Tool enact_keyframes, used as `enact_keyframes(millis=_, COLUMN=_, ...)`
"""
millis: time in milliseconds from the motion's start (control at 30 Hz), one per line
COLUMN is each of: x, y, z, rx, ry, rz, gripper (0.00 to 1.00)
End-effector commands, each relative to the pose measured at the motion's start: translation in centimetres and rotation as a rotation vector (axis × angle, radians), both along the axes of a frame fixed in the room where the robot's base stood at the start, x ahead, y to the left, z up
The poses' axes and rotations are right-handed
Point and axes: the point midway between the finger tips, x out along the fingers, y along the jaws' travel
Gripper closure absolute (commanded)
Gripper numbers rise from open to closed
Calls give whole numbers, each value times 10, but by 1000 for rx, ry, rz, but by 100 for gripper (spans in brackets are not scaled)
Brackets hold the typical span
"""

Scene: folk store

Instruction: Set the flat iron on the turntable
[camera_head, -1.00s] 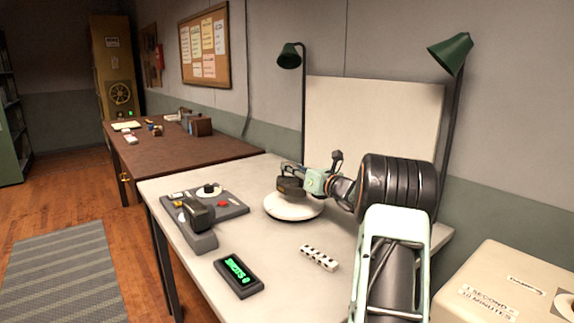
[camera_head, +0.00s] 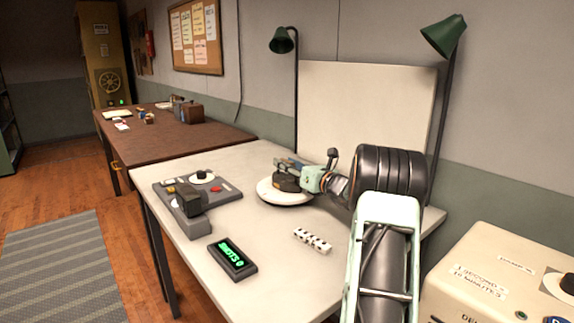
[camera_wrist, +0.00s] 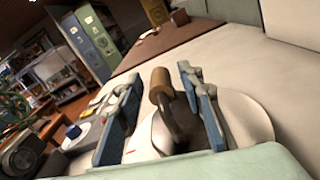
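The flat iron (camera_head: 286,184), dark with a wooden handle, sits on the white round turntable (camera_head: 270,197) in the head view. In the wrist view its brown handle (camera_wrist: 161,86) stands up between my fingers, and its base is mostly hidden. The white turntable disc (camera_wrist: 248,115) shows below and to the right. My gripper (camera_head: 290,168) reaches over the turntable from the right. Its two blue-grey fingers are spread either side of the handle, with visible gaps in the wrist view (camera_wrist: 163,95); it is open.
A grey control panel (camera_head: 228,190) stands left of the turntable. A green-lit shots display (camera_head: 232,258) and a white strip (camera_head: 312,240) lie in front. Two green lamps and a pale backboard (camera_head: 365,115) stand behind.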

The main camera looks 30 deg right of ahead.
Motion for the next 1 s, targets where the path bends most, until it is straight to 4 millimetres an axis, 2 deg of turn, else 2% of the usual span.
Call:
enact_keyframes(millis=167, x=-21, y=-5, z=1, rx=-1, ry=0, rz=-3, gripper=65)
enact_keyframes(millis=400, x=-73, y=-12, z=1, rx=0, ry=2, rz=-5, gripper=65)
enact_keyframes(millis=600, x=-105, y=-16, z=1, rx=-1, ry=0, rz=-3, gripper=65)
enact_keyframes(millis=767, x=-116, y=-16, z=0, rx=0, ry=0, rz=0, gripper=65)
enact_keyframes(millis=1000, x=-117, y=-16, z=0, rx=-1, ry=0, rz=0, gripper=65)
